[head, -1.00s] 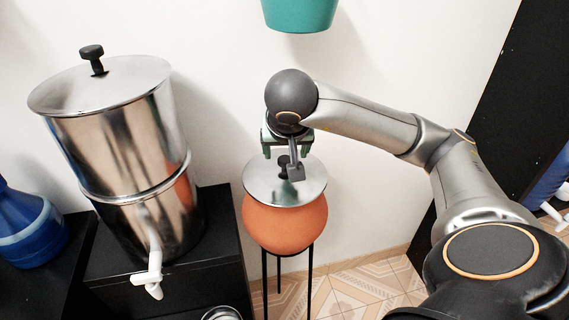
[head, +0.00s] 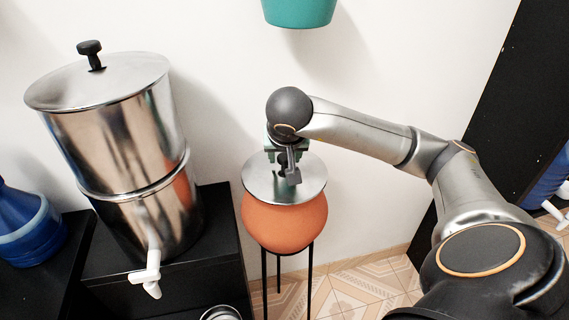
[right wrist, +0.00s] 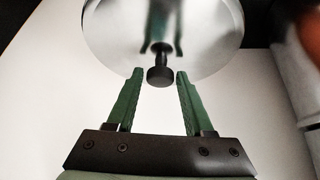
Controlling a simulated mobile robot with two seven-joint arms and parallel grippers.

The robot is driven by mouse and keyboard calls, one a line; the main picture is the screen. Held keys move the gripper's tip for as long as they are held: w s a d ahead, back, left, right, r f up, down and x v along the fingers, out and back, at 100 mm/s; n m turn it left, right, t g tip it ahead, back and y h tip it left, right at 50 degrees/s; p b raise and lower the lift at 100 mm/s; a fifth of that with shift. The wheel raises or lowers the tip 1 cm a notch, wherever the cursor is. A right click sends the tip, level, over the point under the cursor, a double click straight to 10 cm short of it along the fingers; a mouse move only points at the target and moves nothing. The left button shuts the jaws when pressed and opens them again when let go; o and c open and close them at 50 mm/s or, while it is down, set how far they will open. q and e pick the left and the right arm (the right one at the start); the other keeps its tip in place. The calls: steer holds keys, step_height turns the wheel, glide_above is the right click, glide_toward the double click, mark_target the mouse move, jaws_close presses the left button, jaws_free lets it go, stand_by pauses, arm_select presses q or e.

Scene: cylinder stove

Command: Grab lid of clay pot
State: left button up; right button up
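The orange clay pot (head: 285,222) stands upright on a thin black stand. Its round, shiny metal lid (head: 258,187) rests on top and also shows in the right wrist view (right wrist: 105,30). The lid's dark knob (right wrist: 160,76) lies between the fingertips of my right gripper (right wrist: 159,74), with a gap on each side. In the head view my right gripper (head: 284,158) is low over the lid and partly hides the knob. Its fingers are apart and hold nothing. My left gripper is in neither view.
A large metal cylinder filter (head: 115,135) with a white tap stands on a black cabinet left of the pot. A teal pot (head: 300,12) hangs above. A blue bottle (head: 25,225) is at the far left. The white wall is close behind the pot.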

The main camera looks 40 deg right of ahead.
jaws_close()
stand_by(1.0)
